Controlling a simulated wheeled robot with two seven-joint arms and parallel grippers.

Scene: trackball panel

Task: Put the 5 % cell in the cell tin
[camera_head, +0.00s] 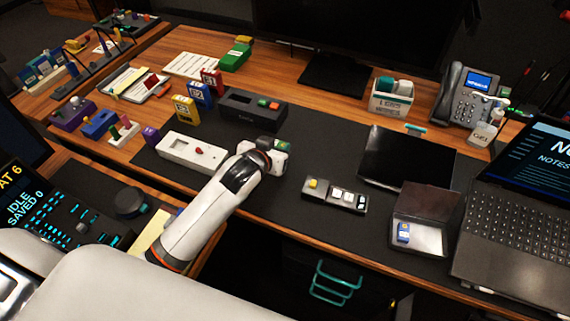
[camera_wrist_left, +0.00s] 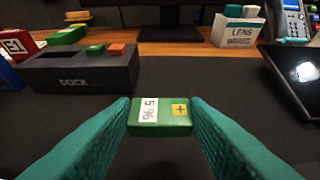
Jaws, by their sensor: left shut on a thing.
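The green 5 % cell (camera_wrist_left: 162,117) has a white "5 %" label and a yellow plus mark. It sits between the teal fingers of my left gripper (camera_wrist_left: 161,108), which is shut on it above the dark mat. In the head view my left gripper (camera_head: 268,146) is over the mat just in front of the dock, and the wrist largely hides the cell. An open shallow tin (camera_head: 430,240), which looks like the cell tin, is at the right with its dark lid raised behind it. A blue cell (camera_head: 403,232) lies in its left part. My right gripper is not in view.
A white device (camera_head: 190,150), a dark strip with small white blocks (camera_head: 335,195) and a black tablet (camera_head: 405,155) surround the gripper. A laptop (camera_head: 510,250) stands right of the tin. Bare mat lies between gripper and strip.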

